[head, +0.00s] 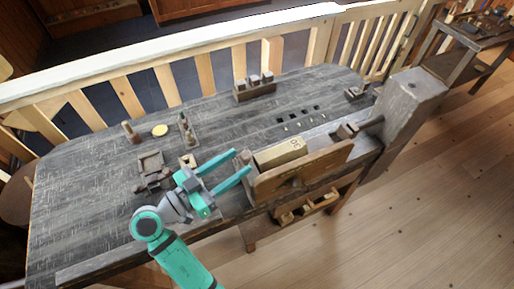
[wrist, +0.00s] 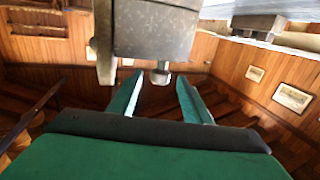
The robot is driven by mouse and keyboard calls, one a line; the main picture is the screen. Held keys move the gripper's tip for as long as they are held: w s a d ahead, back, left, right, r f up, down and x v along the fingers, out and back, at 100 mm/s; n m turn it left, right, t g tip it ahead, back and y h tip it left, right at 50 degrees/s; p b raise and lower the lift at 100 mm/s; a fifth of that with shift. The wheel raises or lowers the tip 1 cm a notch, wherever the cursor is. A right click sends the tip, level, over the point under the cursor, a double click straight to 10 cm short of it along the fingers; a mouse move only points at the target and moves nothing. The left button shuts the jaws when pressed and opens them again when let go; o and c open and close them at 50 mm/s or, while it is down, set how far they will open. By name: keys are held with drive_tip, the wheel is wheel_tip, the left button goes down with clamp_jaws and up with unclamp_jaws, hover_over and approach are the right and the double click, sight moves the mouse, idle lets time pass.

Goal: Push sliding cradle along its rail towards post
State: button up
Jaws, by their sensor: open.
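The sliding cradle (head: 305,172) is a long brown wooden board with a pale block (head: 280,153) lying along it, in the head view at the table's front right. The grey rail (head: 225,208) runs along the table's front edge beneath it. The post (head: 412,97) is a big grey upright block at the right end, with a dark spindle (head: 374,122) facing the cradle. A gap separates cradle and post. My gripper (head: 241,162) is open, its teal fingers at the cradle's left end; contact is unclear. In the wrist view, a grey metal block (wrist: 155,30) is close above the fingers (wrist: 160,82).
Small tools and a dark tray (head: 152,165) lie on the table's left. A rack of blocks (head: 254,88) stands at the back. Dark square pieces (head: 298,113) lie right of centre. A pale railing (head: 190,48) runs behind the table; floor is open at right.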

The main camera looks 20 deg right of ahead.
drive_tip(key=x, duration=0.8)
drive_tip(key=shift+w+d, duration=0.1)
drive_tip(key=shift+c, duration=0.2)
clamp_jaws()
